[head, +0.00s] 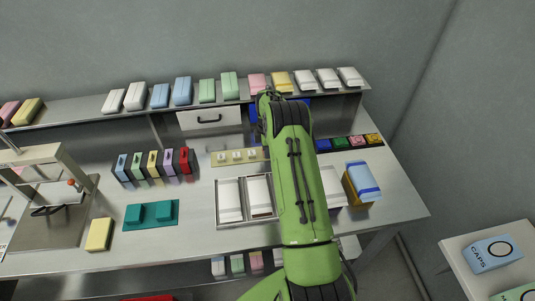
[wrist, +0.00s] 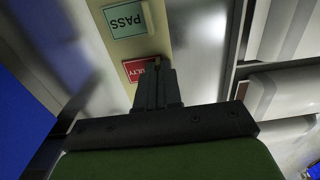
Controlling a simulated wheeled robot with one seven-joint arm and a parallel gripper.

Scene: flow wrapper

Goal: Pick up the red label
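A red label (wrist: 136,69) with white lettering ending in "LTY" lies on a beige strip in the wrist view. Its right part is hidden behind my fingers. My gripper (wrist: 158,72) has its two dark fingers together, with their tips at the label's right edge. I see nothing held between them, and I cannot tell whether they touch the label. In the head view my green arm hides the gripper, and I cannot make out this label there.
A shelf (head: 80,119) with coloured packs runs along the back.

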